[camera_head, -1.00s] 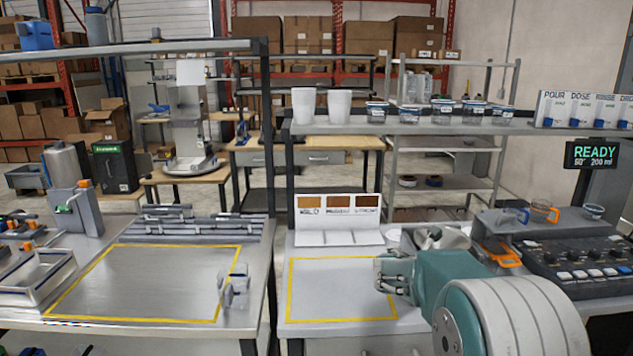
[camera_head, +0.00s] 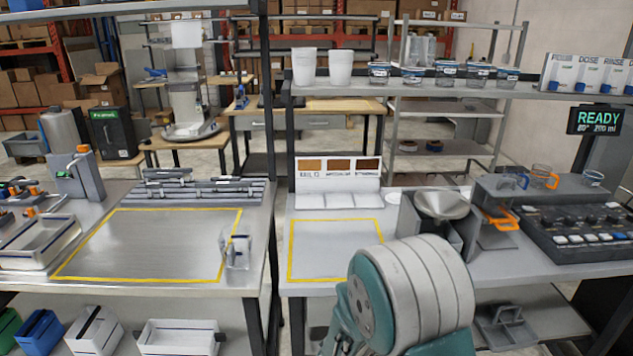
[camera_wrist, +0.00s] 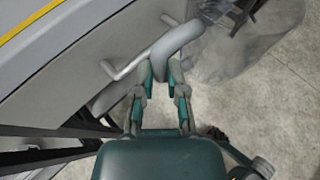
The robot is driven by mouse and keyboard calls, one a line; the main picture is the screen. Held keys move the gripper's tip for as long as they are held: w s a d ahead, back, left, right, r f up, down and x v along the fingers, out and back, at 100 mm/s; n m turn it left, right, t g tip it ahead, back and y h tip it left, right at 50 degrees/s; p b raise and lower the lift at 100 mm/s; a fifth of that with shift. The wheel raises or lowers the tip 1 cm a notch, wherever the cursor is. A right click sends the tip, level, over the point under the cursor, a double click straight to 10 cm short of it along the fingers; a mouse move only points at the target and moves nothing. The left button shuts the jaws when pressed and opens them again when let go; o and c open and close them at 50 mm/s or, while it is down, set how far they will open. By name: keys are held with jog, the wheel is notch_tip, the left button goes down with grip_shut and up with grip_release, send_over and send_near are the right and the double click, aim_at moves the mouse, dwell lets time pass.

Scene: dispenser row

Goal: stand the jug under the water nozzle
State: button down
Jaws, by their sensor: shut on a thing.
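In the wrist view my gripper (camera_wrist: 161,82) is shut on a thick grey curved handle (camera_wrist: 176,42). The handle appears to belong to a clear see-through jug (camera_wrist: 255,45) at the upper right, seen from above with floor behind it. The jug looks clear of the table's front edge. In the head view my arm covers the lower middle, and my gripper and the jug are hidden there. I cannot make out for sure which fitting is the water nozzle.
A yellow-outlined area (camera_head: 335,222) on the right table is bare. A funnel (camera_head: 441,205) stands right of it, then a grey stand with an orange handle (camera_head: 502,218) and a control panel (camera_head: 585,232). A clear vessel (camera_head: 237,250) stands on the left table. A gap separates the tables.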

jog(key=r+n+y, duration=0.1)
jog(key=r, duration=0.1)
jog(key=r+n+t+y, duration=0.1)
jog(key=r, duration=0.1)
jog(key=r+n+t+y, duration=0.1)
jog(key=r+n+y, duration=0.1)
jog(key=shift+w+d+r, duration=0.1)
jog(key=shift+w+r, duration=0.15)
jog(key=shift+r, duration=0.1)
jog(key=shift+s+r+n+t+y, duration=0.15)
jog(key=shift+r+n+t+y, duration=0.25)
jog(key=shift+r+y, duration=0.1)
